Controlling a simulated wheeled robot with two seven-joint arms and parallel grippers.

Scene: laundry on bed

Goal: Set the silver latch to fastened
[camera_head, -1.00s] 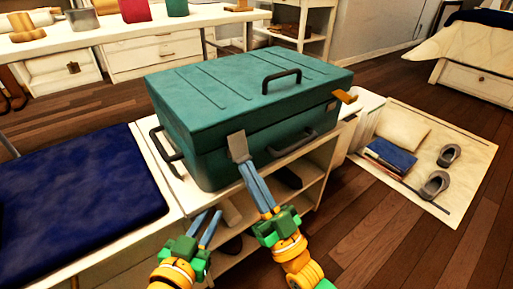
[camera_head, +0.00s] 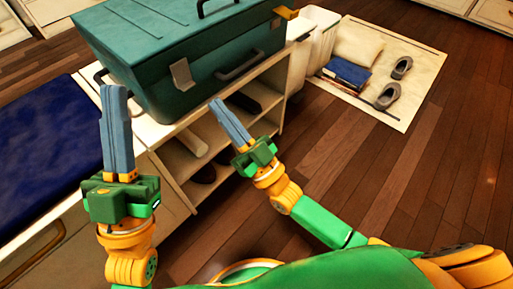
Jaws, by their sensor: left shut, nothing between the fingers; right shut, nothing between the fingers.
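The silver latch (camera_head: 182,75) is a small grey plate on the front of the teal case (camera_head: 140,92), left of the front handle. It hangs down across the line between lid and body and looks close to the front; I cannot tell whether it lies fully flush. My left gripper (camera_head: 114,90) is shut and empty, pointing up in front of the case's left end. My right gripper (camera_head: 217,103) is shut and empty, below and right of the silver latch, apart from it. An orange latch (camera_head: 287,13) juts outward at the case's right end.
The case stands on a white shelf unit (camera_head: 270,88) with items inside. A dark handle (camera_head: 240,64) sticks out from the case front. A blue cushion (camera_head: 40,150) lies at left. A mat (camera_head: 418,70) with shoes is at right. Wooden floor is clear in front.

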